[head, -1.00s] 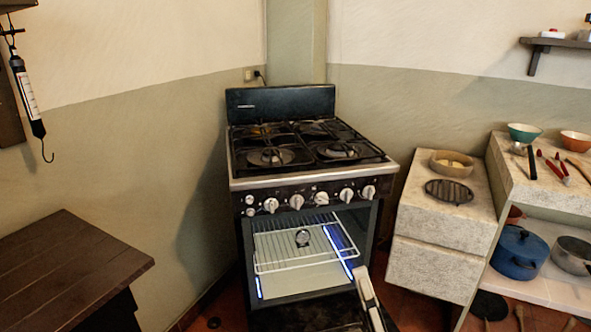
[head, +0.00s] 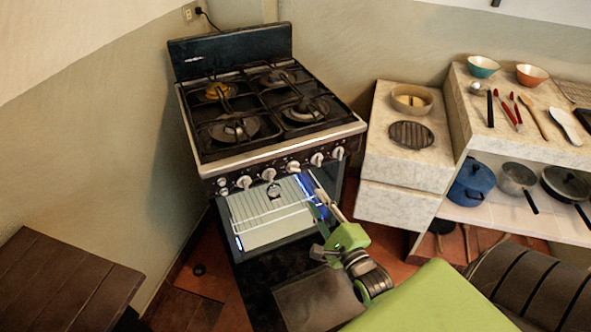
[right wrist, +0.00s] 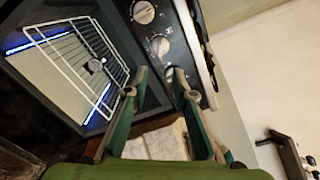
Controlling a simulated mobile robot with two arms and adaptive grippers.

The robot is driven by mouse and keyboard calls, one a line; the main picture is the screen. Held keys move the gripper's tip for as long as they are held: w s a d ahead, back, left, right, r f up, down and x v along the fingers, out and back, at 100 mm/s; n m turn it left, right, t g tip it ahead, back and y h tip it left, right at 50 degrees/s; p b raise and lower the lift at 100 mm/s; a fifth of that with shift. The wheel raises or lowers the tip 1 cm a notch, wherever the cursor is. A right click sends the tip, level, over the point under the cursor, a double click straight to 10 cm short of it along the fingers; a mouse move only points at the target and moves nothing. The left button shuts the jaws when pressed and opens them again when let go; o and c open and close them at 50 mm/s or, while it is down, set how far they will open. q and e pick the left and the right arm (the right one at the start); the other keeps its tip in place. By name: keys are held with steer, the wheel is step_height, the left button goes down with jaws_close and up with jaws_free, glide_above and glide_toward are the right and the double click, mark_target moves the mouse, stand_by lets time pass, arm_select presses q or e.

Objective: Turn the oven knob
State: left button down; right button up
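The oven (head: 270,100) stands in the corner with its door lowered and its lit interior showing a wire rack. A row of several light round knobs (head: 293,167) runs along its dark front panel under the burners. My right gripper (head: 310,182) is just below the right part of the knob row in the head view. In the right wrist view my right gripper (right wrist: 158,78) is open, with its two green fingers apart. A knob (right wrist: 160,46) lies just beyond the fingertips, and another is partly hidden by the right finger. My left gripper is not in view.
A stone counter (head: 415,160) with a bowl and a round grate stands right of the oven. A shelf (head: 500,205) with pots is farther right. A dark wooden table (head: 70,275) is at lower left. The lowered oven door is below my right arm.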

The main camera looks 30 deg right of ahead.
mark_target(297, 171)
steer(key=w, duration=0.4)
steer(key=w+d, duration=0.1)
steer(key=w, duration=0.6)
steer(key=shift+w+d+p, duration=0.3)
steer(key=shift+w+d, duration=0.1)
jaws_close()
